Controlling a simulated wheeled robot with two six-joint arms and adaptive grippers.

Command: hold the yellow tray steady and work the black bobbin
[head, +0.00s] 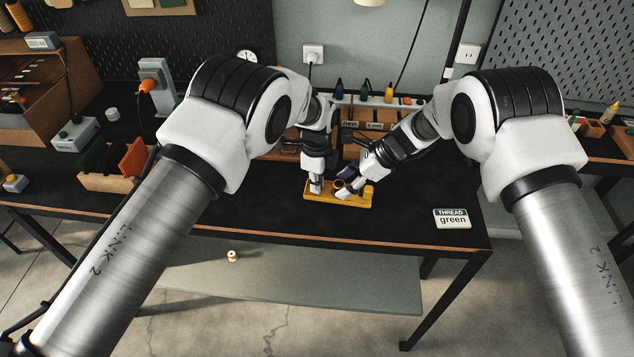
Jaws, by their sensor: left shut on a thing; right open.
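The yellow tray (352,205) lies on the black bench top near its front edge, in the middle of the head view. My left gripper (316,188) points down at the tray's left end and is shut on it. My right gripper (346,189) is open over the tray's middle and right part, reaching in from the right. A small pale ring shape shows between the two grippers, and a yellow knob (368,190) stands at the tray's right end. I cannot make out the black bobbin for certain; the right gripper and its dark parts cover much of the tray.
A sign reading "THREAD green" (451,218) lies on the bench to the right. A wooden rack (375,115) with several colored items stands behind. An orange-panelled holder (134,158) is at left. A small cream spool (232,256) rests on the lower shelf. Bench space right of the tray is clear.

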